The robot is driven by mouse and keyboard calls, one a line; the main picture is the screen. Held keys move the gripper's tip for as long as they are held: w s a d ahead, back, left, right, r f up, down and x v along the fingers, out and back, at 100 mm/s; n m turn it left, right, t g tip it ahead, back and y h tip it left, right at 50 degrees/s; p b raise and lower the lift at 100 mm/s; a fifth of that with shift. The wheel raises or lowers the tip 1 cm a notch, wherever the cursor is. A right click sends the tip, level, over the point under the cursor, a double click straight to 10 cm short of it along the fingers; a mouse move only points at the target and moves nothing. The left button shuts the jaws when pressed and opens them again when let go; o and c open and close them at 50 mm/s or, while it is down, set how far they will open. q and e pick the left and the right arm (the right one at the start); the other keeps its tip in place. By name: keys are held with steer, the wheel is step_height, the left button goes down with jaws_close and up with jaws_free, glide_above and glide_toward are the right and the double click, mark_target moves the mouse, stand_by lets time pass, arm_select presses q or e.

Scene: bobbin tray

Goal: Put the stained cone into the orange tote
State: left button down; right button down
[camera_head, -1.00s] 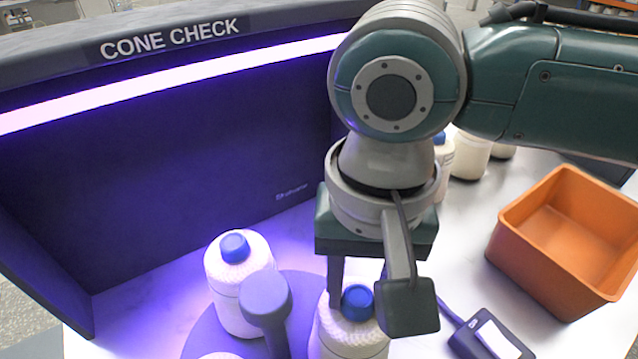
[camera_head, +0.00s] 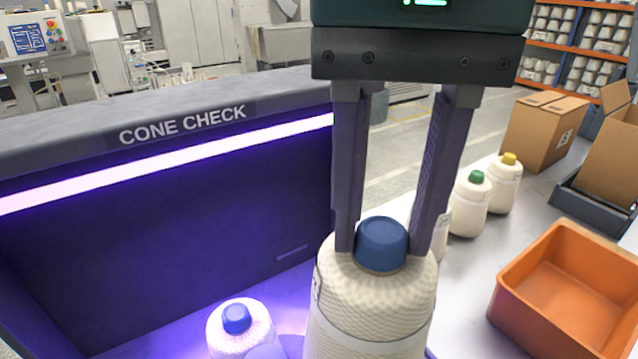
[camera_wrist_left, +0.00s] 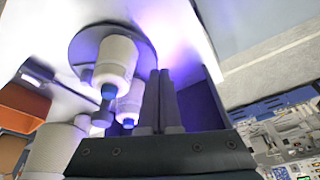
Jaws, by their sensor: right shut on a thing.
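My right gripper (camera_head: 388,245) is shut on a cream yarn cone (camera_head: 375,305) with a blue cap (camera_head: 381,244). The fingers grip either side of the cap, and the cone hangs upright close to the head camera. Its lower end is cut off, and I cannot make out a clear stain on it. The orange tote (camera_head: 520,318) stands to the right, open and empty where its inside shows. Another blue-capped cone (camera_head: 240,330) stands in the purple light at lower left. My left gripper (camera_wrist_left: 160,100) shows in the left wrist view, its fingers together with nothing between them.
The dark CONE CHECK booth (camera_head: 170,240) fills the left. Behind the tote stand a green-capped cone (camera_head: 470,208), a yellow-capped cone (camera_head: 503,185) and a cardboard box (camera_head: 540,130). White table surface shows between the held cone and the tote.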

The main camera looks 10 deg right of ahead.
steer(key=shift+r, duration=0.4)
steer(key=shift+r, duration=0.15)
step_height(320, 180, up, 20)
steer(key=p, duration=2.6)
steer(key=shift+f, duration=0.25)
